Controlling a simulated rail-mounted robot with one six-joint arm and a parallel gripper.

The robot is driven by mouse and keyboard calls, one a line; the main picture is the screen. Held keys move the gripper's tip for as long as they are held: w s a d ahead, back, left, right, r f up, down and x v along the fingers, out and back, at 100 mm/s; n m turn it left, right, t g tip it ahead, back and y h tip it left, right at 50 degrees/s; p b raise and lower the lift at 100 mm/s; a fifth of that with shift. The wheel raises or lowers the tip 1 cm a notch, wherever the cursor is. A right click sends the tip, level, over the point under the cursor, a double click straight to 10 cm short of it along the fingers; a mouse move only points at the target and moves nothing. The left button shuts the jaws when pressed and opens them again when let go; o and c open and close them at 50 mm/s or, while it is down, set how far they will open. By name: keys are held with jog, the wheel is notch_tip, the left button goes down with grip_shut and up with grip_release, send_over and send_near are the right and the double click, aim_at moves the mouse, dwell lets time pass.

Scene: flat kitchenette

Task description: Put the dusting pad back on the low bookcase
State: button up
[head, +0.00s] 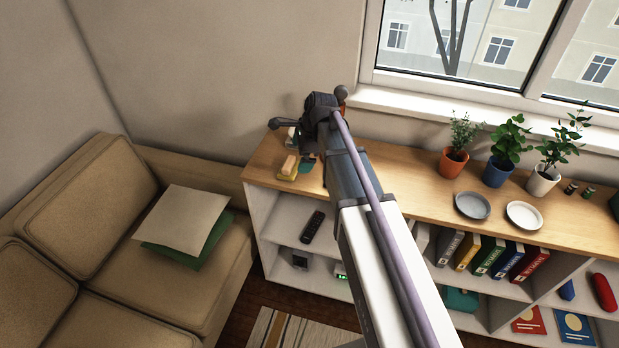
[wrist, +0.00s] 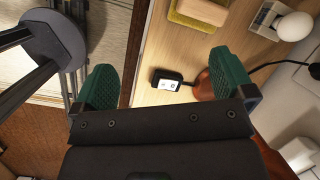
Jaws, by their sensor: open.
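A yellow pad with a tan block on top, apparently the dusting pad (head: 288,169), lies on the wooden top of the low bookcase (head: 393,180), near its left end. It also shows, cut off by the upper edge, in the wrist view (wrist: 205,12). My gripper (head: 306,160) is over the same end of the bookcase, close beside the pad. In the wrist view my gripper's green fingers (wrist: 163,80) are spread wide with nothing held between them. The pad lies beyond the fingertips, apart from them. My arm hides part of the bookcase in the head view.
A small black-and-white device (wrist: 170,80) lies between the fingers' view lines. A white egg-shaped thing (wrist: 293,26) stands near the pad. Potted plants (head: 454,160) and plates (head: 472,205) occupy the top further right. A sofa (head: 100,240) stands at left.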

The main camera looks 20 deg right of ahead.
jog(key=s+a+n+g+h, duration=0.1)
jog(key=s+a+n+h, duration=0.1)
jog(key=s+n, duration=1.7)
jog(key=shift+s+a+f+g+h, duration=0.15)
jog(key=shift+s+f+g+h, duration=0.3)
jog(key=shift+s, duration=0.65)
jog(key=shift+r, duration=0.1)
